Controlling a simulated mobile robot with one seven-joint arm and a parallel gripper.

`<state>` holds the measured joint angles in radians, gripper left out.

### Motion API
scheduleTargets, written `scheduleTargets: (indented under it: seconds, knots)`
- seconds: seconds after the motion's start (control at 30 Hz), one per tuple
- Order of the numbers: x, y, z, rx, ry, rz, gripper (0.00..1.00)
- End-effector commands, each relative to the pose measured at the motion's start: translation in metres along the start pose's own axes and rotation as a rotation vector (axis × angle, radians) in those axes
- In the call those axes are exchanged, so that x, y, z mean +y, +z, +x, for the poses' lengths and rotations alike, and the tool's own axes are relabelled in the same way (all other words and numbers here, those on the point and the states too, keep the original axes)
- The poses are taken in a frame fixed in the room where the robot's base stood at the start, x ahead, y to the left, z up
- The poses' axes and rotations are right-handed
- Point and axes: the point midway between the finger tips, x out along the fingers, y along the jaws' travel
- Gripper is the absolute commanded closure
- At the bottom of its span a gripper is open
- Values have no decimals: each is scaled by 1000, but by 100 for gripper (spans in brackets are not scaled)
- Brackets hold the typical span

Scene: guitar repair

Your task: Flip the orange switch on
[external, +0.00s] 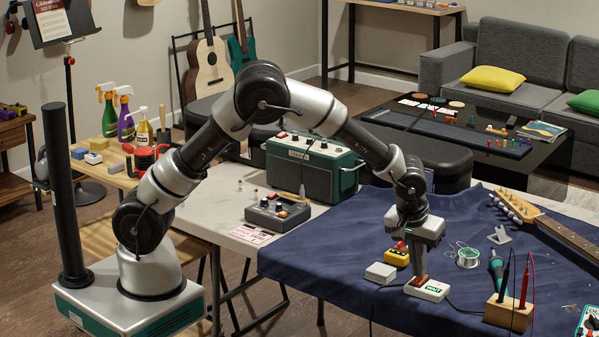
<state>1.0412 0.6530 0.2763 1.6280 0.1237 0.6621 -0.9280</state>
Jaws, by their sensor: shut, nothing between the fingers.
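A small white switch box (436,293) with a green label lies on the dark blue cloth. An orange switch (421,282) shows on its top left part. My gripper (419,273) points straight down right over the switch, with its fingers shut and nothing between them. The fingertips are at or just above the switch; I cannot tell whether they touch it. The fingers cover part of the switch, so its on or off position is not clear.
A pale box (381,272) and a yellow pedal (397,255) stand close to the gripper. A solder spool (467,258), a wooden tool block (508,315) and a guitar neck (560,235) are to the right. The cloth's left part (320,262) is clear.

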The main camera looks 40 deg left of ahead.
Motion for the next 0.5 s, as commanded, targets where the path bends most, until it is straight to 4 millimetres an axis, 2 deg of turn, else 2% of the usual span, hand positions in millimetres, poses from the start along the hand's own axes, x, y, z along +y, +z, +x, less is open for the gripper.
scheduleTargets:
  seconds: [0.17, 0.3, 0.37, 0.5]
  knots:
    - [0, -5, -20, 1, 2, 0, 100]
    - [0, -11, -51, 2, 2, 1, 100]
    - [1, -5, -61, 1, 3, 2, 100]
    - [1, 1, -93, 1, 4, 1, 100]
